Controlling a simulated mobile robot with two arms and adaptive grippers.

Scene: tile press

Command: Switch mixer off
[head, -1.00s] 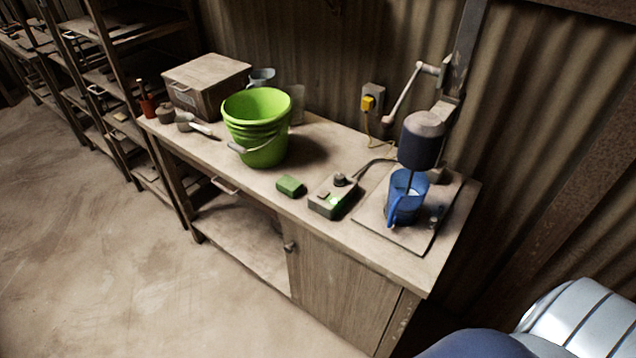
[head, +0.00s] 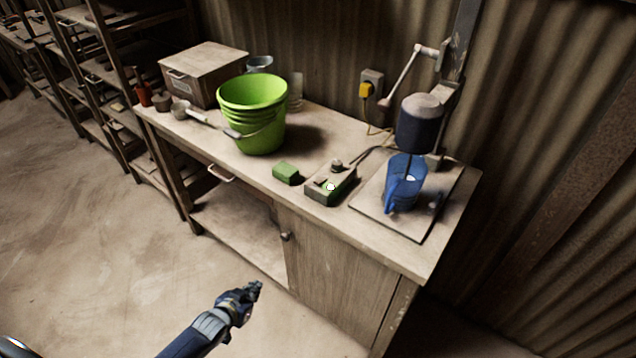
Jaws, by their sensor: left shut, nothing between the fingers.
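The mixer (head: 418,122) is a dark cylindrical motor on a stand at the right end of the workbench. Its shaft reaches down into a blue jug (head: 404,184) on a flat base board (head: 372,206). A small control box (head: 322,193) with a knob (head: 336,163) and a lit green-white spot sits left of the board, joined to a cable. My left gripper (head: 256,287) is shut and empty, low in front of the bench and well short of the control box. My right gripper is not in view.
A green block (head: 286,173) lies just left of the control box. A green bucket (head: 252,115), a lidded box (head: 203,75) and a scoop-like tool stand farther left. A yellow plug (head: 366,90) sits in the wall socket. The floor before the bench is clear.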

